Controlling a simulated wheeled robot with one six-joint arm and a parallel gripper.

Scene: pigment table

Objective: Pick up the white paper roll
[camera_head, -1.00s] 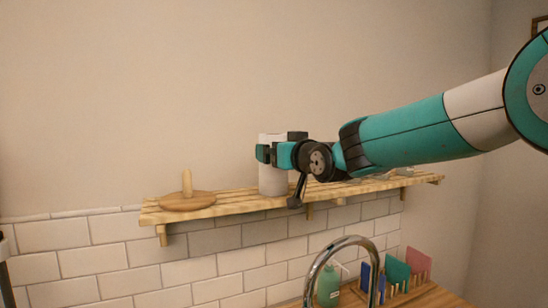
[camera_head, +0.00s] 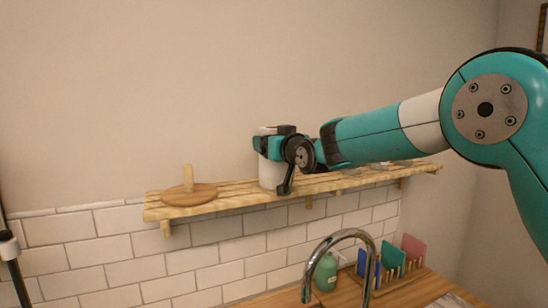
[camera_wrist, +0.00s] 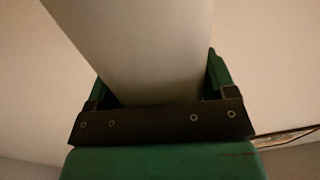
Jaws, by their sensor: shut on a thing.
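The white paper roll (camera_head: 271,174) is upright at the wooden shelf (camera_head: 230,200), partly hidden by my gripper (camera_head: 266,145). My gripper is shut around the upper part of the roll. The roll's lower end is at the shelf boards; I cannot tell whether it touches them. In the wrist view the white roll (camera_wrist: 145,45) fills the space between the two green fingers of my gripper (camera_wrist: 155,85).
A round wooden holder with an upright peg (camera_head: 188,190) stands on the shelf's left end. Below are a curved metal faucet (camera_head: 340,237), a green bottle (camera_head: 326,272) and a rack with coloured boards (camera_head: 390,264). The wall is close behind the shelf.

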